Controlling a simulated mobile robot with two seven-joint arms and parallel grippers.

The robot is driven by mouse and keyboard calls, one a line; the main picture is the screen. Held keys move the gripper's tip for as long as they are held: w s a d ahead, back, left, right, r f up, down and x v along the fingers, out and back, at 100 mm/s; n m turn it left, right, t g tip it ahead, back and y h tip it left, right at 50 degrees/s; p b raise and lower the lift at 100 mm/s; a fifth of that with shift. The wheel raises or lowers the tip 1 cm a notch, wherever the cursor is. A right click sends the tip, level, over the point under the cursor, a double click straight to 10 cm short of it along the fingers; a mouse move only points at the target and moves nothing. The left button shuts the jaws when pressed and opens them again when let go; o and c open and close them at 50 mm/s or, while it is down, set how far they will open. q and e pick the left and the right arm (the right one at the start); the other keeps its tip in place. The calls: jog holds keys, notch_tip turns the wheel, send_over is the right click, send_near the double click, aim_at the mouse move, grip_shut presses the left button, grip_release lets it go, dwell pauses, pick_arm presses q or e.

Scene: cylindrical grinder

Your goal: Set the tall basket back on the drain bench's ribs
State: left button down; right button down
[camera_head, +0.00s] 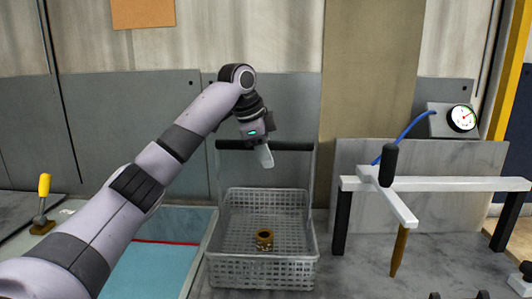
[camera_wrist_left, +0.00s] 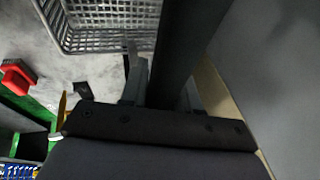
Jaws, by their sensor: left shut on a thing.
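The tall basket (camera_head: 262,272) is a grey wire-mesh box with a high hoop and a black handle bar (camera_head: 292,146). It stands upright in the middle of the head view, with a brass-coloured ring (camera_head: 264,239) inside. My left gripper (camera_head: 264,156) is shut on the handle bar. In the left wrist view the dark bar (camera_wrist_left: 182,50) runs between the fingers (camera_wrist_left: 163,85), with the basket's mesh (camera_wrist_left: 110,28) beyond. I cannot tell whether the basket's underside touches the grey surface below. No drain bench ribs can be made out. My right gripper is not in view.
A teal basin (camera_head: 150,272) with a pale rim lies close to the basket's left. A white T-shaped frame (camera_head: 440,184) on black legs stands to the right, with a gauge (camera_head: 461,118) behind. A yellow-handled lever (camera_head: 44,186) stands far left. A wall rises behind the basket.

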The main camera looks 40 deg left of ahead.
pick_arm(q)
jog(key=shift+f, duration=0.3)
jog(key=c, duration=0.8)
grip_release()
jog(key=shift+o, duration=0.2)
jog(key=v, duration=0.7)
jog(key=shift+s, duration=0.1)
